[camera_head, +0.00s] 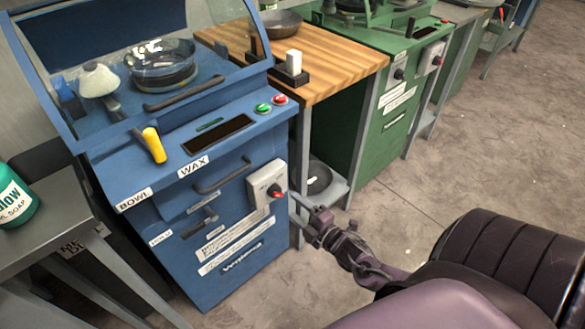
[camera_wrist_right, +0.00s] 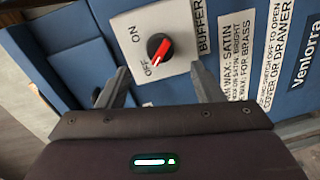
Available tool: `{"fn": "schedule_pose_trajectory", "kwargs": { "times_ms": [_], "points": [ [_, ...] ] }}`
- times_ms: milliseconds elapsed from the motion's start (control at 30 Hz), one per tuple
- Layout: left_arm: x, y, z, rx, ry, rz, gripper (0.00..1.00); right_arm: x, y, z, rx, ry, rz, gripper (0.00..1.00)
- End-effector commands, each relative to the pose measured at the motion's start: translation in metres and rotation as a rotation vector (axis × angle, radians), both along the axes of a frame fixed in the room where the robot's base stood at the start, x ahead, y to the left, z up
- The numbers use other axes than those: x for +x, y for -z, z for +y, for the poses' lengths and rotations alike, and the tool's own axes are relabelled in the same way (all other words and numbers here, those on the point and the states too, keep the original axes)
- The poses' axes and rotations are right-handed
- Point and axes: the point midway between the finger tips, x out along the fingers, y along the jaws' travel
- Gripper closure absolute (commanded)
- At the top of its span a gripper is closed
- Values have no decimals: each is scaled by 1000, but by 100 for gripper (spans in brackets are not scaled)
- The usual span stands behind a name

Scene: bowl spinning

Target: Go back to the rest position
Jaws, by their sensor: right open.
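My right gripper (camera_head: 302,208) is in front of the blue machine, just to the right of its white switch box (camera_head: 267,186). In the right wrist view its two fingers (camera_wrist_right: 160,72) are spread apart with nothing between them. The red and black rotary knob (camera_wrist_right: 160,48) is ahead of the open fingers, beside ON and OFF labels. The knob's red bar lies diagonally, with its lower end near the OFF label. Whether a fingertip touches the box is hard to tell. My left gripper is not in view.
The blue machine (camera_head: 225,235) has a raised clear cover, a bowl (camera_head: 162,65) inside and a yellow-handled lever (camera_head: 154,145). A wooden-topped table (camera_head: 330,65) and a green machine (camera_head: 395,110) stand to its right. Grey floor (camera_head: 440,165) is open in front.

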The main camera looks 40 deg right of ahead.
Motion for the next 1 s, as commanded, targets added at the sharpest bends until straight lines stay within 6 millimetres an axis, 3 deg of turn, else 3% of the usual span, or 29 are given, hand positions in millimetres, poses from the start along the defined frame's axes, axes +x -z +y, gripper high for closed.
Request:
{"fn": "schedule_pose_trajectory", "kwargs": {
  "times_ms": [500, 633, 767, 867, 1000],
  "points": [
    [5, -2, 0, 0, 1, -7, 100, -1, 0, 0, 1, 1, 1, 40],
    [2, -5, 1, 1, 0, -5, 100, -6, 16, -6, 40, 34, 61, 40],
    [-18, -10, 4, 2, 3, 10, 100, -34, 70, -19, 177, 148, 257, 40],
    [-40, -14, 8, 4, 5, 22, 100, -78, 129, -20, 335, 286, 467, 40],
    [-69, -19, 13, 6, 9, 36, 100, -158, 198, 2, 545, 493, 747, 40]
  ]
}}
